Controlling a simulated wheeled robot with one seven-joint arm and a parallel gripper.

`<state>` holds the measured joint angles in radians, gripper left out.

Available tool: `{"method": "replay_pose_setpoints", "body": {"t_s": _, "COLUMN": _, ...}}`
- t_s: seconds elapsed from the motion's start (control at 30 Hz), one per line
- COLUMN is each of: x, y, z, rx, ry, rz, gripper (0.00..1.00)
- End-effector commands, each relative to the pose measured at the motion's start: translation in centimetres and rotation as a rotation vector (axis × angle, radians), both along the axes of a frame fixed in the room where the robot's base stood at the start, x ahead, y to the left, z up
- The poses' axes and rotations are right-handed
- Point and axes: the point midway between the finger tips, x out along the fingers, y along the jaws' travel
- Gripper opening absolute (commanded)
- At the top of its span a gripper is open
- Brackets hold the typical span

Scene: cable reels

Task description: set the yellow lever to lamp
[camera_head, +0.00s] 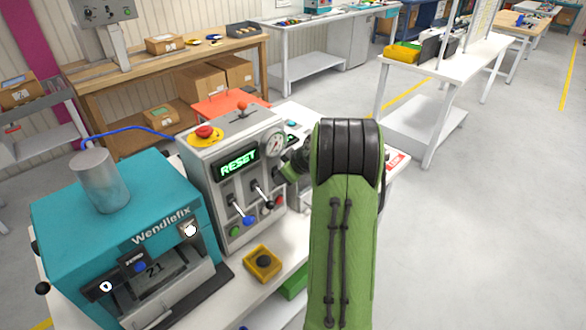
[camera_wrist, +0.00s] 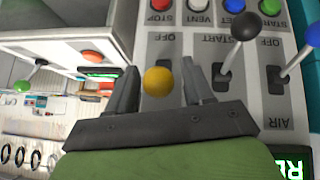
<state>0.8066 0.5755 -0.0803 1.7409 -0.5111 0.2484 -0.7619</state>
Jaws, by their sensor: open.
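The yellow lever's round knob (camera_wrist: 157,82) shows in the wrist view between the two fingers of my gripper (camera_wrist: 158,67). The fingers are apart, one on each side of the knob, with a gap to the right finger; contact on the left is hard to tell. An "OFF" label shows just beyond the knob. The lever's shaft and its lamp label are hidden by the knob and gripper. In the head view my green arm hides the yellow lever and my gripper. The control panel (camera_head: 225,200) stands to the left of my arm.
Right beside the yellow lever are a black-knobbed lever (camera_wrist: 233,50) and a blue-knobbed lever (camera_wrist: 303,50). Red, white, blue and green buttons line the panel edge. A teal Wendlefix machine (camera_head: 130,215) and a yellow box with a black button (camera_head: 262,263) stand nearby.

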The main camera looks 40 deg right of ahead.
Motion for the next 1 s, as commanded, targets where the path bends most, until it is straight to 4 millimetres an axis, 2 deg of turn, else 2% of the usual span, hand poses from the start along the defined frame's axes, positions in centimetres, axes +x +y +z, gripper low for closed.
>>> {"method": "replay_pose_setpoints", "body": {"t_s": 0.3, "x": -5.5, "y": 0.5, "z": 6.9, "rx": -0.004, "ry": -0.003, "rz": -0.003, "gripper": 0.52}}
{"method": "replay_pose_setpoints", "body": {"t_s": 0.5, "x": -8.4, "y": 0.8, "z": 10.3, "rx": -0.002, "ry": -0.001, "rz": -0.003, "gripper": 0.52}}
{"method": "replay_pose_setpoints", "body": {"t_s": 0.67, "x": -9.3, "y": 0.9, "z": 11.4, "rx": 0.000, "ry": 0.001, "rz": -0.002, "gripper": 0.52}}
{"method": "replay_pose_setpoints", "body": {"t_s": 1.0, "x": -9.3, "y": 1.0, "z": 11.4, "rx": 0.000, "ry": 0.001, "rz": 0.000, "gripper": 0.52}}
